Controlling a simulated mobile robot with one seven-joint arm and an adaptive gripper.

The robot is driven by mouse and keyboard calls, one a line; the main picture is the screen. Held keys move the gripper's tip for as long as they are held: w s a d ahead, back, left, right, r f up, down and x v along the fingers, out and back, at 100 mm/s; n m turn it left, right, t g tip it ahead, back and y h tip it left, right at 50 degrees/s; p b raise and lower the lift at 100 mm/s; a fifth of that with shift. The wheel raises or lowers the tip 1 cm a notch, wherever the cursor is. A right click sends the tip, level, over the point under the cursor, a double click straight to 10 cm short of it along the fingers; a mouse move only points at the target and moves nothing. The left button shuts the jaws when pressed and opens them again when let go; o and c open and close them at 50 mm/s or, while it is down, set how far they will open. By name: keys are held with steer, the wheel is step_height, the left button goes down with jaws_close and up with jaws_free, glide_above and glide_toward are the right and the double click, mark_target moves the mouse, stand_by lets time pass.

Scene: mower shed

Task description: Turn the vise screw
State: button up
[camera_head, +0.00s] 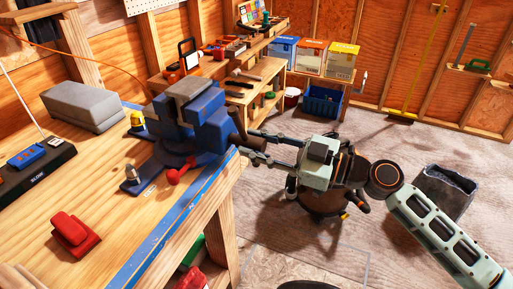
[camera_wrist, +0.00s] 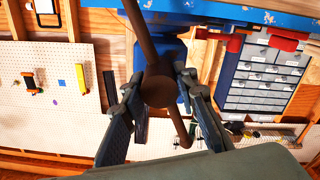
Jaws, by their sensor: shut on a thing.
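The blue vise (camera_head: 192,118) is mounted at the edge of the wooden workbench. Its brown screw (camera_head: 237,130) points out to the right, toward my gripper (camera_head: 248,146). In the wrist view the round screw end (camera_wrist: 160,92) sits between the two fingers of my gripper (camera_wrist: 160,84). The brown handle bar (camera_wrist: 143,38) passes through it, tilted from upper left to lower right. My gripper is shut on the vise screw, with a finger on each side. The exact contact spots are partly hidden in the head view.
The workbench (camera_head: 105,225) has a blue front edge and holds a red block (camera_head: 74,232), a grey box (camera_head: 82,106) and small tools. A round stool (camera_head: 322,203) stands below my gripper. A dark bin (camera_head: 446,190) is on the floor to the right.

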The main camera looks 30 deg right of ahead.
steer(key=shift+a, duration=0.1)
stand_by(0.3)
stand_by(1.0)
steer(key=o, duration=1.1)
steer(key=shift+w, duration=0.1)
steer(key=shift+o, duration=0.2)
steer(key=v, duration=1.2)
